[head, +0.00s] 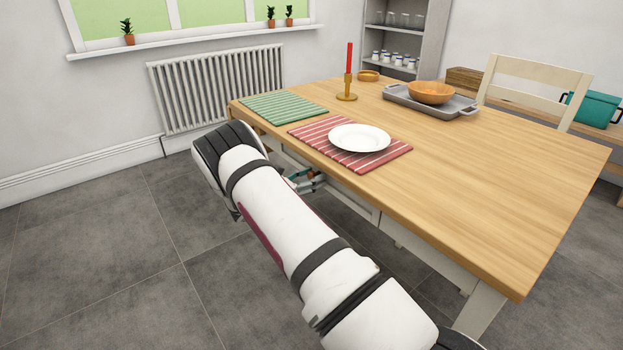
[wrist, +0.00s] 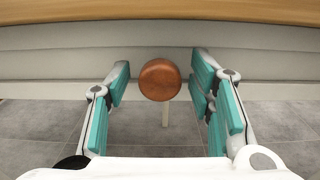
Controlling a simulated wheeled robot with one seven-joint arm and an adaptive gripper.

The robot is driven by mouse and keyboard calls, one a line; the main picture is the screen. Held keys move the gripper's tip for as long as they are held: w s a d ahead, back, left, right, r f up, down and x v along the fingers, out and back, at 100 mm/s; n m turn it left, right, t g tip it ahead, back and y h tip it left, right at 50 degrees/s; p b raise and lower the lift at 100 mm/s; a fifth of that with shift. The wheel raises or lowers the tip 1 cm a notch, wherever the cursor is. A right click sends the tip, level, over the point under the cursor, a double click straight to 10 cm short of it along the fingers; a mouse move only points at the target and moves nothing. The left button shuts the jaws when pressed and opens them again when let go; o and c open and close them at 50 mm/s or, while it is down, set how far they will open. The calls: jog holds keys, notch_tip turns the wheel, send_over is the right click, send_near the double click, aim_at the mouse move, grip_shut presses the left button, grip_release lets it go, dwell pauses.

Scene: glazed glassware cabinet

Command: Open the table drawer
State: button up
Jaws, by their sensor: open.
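The wooden table (head: 480,150) stands ahead, with a pale apron under its top. In the wrist view, the pale drawer front (wrist: 60,62) lies across the view below the wooden table edge (wrist: 60,10). A round reddish-brown knob (wrist: 160,85) sticks out from it. My gripper (wrist: 160,68) is open, with one teal-padded finger on each side of the knob and a visible gap on both sides. In the head view, my gripper (head: 306,182) is low beside the table's long side, partly hidden by my arm. The knob cannot be made out there.
On the table are a white plate (head: 359,138) on a red striped mat (head: 395,152), a green striped mat (head: 283,107), a candle (head: 349,60) and a grey tray (head: 455,107) with an orange bowl (head: 431,92). A radiator (head: 215,88) is behind. Floor left is clear.

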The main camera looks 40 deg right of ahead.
jog(key=shift+d, duration=0.15)
grip_shut()
jog(key=s+a+b, duration=0.1)
jog(key=a+b, duration=0.2)
jog(key=a, duration=2.6)
jog(key=shift+a+b, duration=0.3)
grip_release()
